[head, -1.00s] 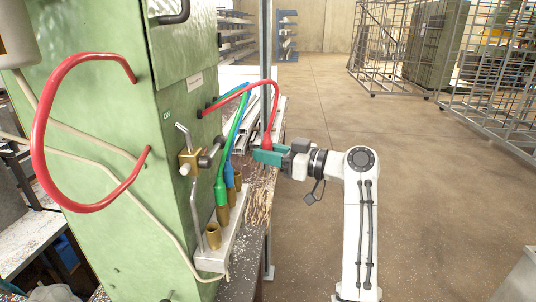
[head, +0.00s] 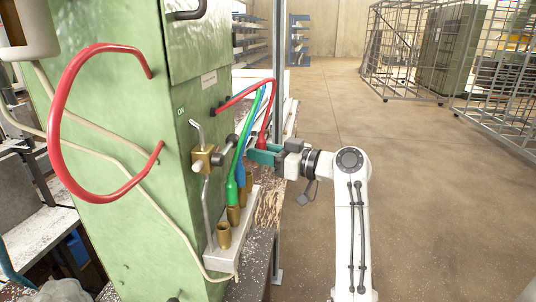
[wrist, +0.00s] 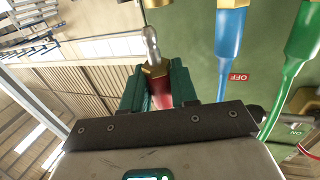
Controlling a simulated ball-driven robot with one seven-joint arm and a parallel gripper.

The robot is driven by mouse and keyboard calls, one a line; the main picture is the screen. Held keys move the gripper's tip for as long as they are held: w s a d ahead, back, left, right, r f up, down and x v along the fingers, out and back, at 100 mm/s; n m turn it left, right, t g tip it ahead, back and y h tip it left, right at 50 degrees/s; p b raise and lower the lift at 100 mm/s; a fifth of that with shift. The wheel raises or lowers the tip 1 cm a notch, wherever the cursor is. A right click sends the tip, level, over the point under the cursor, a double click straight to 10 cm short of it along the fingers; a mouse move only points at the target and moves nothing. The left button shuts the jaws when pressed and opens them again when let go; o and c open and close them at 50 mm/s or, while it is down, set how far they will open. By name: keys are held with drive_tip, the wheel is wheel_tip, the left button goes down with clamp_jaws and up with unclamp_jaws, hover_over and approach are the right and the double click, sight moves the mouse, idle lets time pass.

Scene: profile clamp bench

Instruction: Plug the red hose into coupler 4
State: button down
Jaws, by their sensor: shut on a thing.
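My gripper (head: 264,154) has its teal jaws shut on the red hose (head: 266,112) near its plug end. In the wrist view the hose's brass collar and bare metal tip (wrist: 151,45) stick out past the jaws. A brass coupler (wrist: 157,3) is at the top edge, beyond the tip and apart from it. The coupler block (head: 243,232) stands against the green cabinet, with my gripper behind it and to its right. Its nearest brass coupler (head: 223,236) is empty. The green hose (head: 232,186) and blue hose (head: 240,172) are in couplers. I cannot read coupler numbers.
The green cabinet (head: 140,200) fills the left. A brass valve with a lever (head: 204,158) projects from it beside the hoses. A red loop (head: 60,120) hangs on its front. A grey post (head: 277,80) rises behind my gripper.

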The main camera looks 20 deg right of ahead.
drive_tip(key=shift+w+a+b, duration=0.25)
drive_tip(key=shift+w+a, duration=0.25)
drive_tip(key=shift+a, duration=0.3)
drive_tip(key=shift+w+a+b, duration=0.2)
drive_tip(key=shift+w+a, duration=0.3)
drive_tip(key=shift+a, duration=0.25)
drive_tip(key=shift+f+b, duration=0.35)
drive_tip(key=shift+b, duration=0.75)
idle(1.9)
drive_tip(key=shift+f+b, duration=1.15)
drive_tip(key=shift+b, duration=0.2)
idle(2.1)
